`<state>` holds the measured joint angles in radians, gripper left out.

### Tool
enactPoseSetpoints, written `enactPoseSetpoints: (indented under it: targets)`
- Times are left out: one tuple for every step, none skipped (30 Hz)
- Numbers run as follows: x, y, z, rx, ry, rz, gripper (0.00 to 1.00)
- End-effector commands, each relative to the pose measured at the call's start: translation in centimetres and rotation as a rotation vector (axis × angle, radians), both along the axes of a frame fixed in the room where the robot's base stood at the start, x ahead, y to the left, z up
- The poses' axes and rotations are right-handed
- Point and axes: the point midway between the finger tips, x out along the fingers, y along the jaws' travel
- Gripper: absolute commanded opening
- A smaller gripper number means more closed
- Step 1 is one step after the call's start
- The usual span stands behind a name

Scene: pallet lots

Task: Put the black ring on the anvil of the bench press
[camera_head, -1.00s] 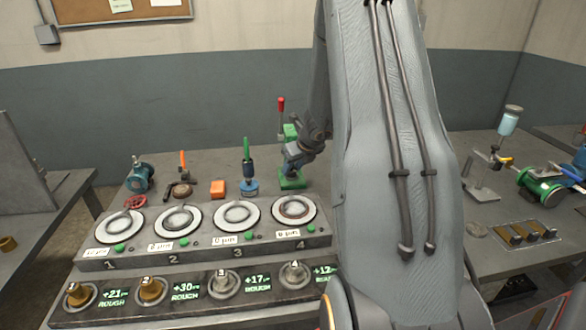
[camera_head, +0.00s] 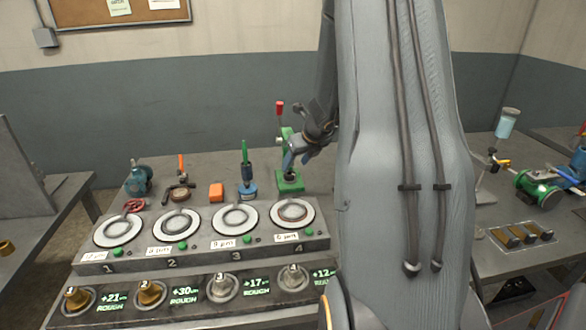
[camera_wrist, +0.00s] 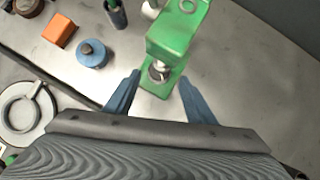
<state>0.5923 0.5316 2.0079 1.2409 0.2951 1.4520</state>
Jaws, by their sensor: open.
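The bench press (camera_head: 290,184) is green with a red-knobbed lever and stands at the back of the bench. In the wrist view its green head (camera_wrist: 178,35) hides much of the anvil, and a silvery part with a dark edge shows just below the head. I cannot clearly make out the black ring; a small dark spot at the anvil is too small to tell. My gripper (camera_head: 303,158) is in front of and above the press base. In the wrist view its two blue fingers (camera_wrist: 158,98) are apart with nothing between them, either side of the press base's front.
A blue round-based tool (camera_wrist: 92,54) and an orange block (camera_head: 216,192) stand left of the press. In front are several round dials (camera_head: 235,217) on a stepped panel. Bare bench lies right of the press in the wrist view.

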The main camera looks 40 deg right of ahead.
Motion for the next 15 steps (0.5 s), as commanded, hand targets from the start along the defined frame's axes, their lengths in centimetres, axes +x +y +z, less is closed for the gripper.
enactPoseSetpoints:
  targets:
    - [-0.6, -0.1, 1.2, -0.003, -0.003, -0.001, 0.5]
    - [-0.9, -0.1, 1.6, -0.002, -0.002, -0.002, 0.5]
    - [-1.3, 0.0, 2.2, -0.003, -0.002, -0.002, 0.5]
    - [-1.6, 0.0, 2.6, -0.002, -0.002, -0.002, 0.5]
    - [-1.9, 0.0, 3.0, -0.003, -0.002, -0.001, 0.5]
    - [-2.2, 0.0, 3.5, -0.002, -0.002, -0.001, 0.5]
    - [-2.4, 0.1, 3.8, -0.001, -0.001, -0.001, 0.5]
    - [-2.5, 0.1, 4.1, -0.001, -0.001, -0.001, 0.5]
    - [-2.8, 0.1, 4.4, -0.001, -0.001, -0.001, 0.5]
    - [-2.9, 0.1, 4.6, -0.001, -0.001, -0.001, 0.5]
    - [-3.0, 0.1, 4.7, -0.001, -0.001, -0.001, 0.5]
    - [-3.1, 0.2, 4.9, -0.003, 0.0, 0.005, 0.5]
    - [-3.2, 0.5, 4.9, -0.009, 0.004, 0.019, 0.5]
    - [-3.3, 1.0, 5.0, -0.02, 0.008, 0.045, 0.5]
    - [-3.4, 2.0, 5.0, -0.043, 0.017, 0.1, 0.5]
